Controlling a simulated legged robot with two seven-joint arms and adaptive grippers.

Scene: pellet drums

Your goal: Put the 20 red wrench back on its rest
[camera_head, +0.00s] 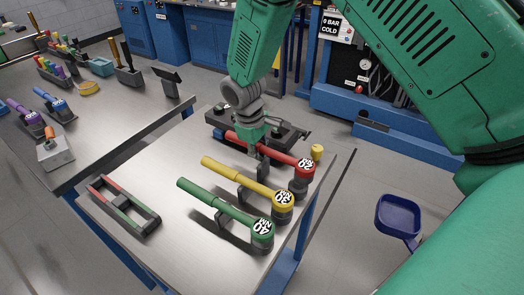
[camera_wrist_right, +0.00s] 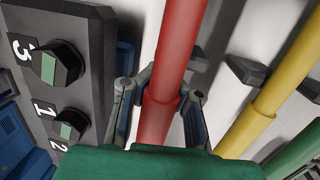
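The red wrench (camera_head: 279,152), its round end marked 20, lies lengthwise beside the yellow wrench (camera_head: 240,180) and green wrench (camera_head: 215,202). My right gripper (camera_head: 258,151) comes down over its handle. In the wrist view my right gripper (camera_wrist_right: 163,93) has a finger on each side of the red handle (camera_wrist_right: 171,70) and appears shut on it. A dark rest (camera_wrist_right: 199,58) shows just beside and beneath the handle. I cannot tell whether the handle touches it. My left gripper is not in view.
A dark box with numbered knobs (camera_wrist_right: 52,65) stands close beside the red wrench. A red-and-green frame (camera_head: 122,207) lies on the table's left side. A small yellow object (camera_head: 317,152) stands near the wrench's round end. A blue tray (camera_head: 398,214) is off the table at right.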

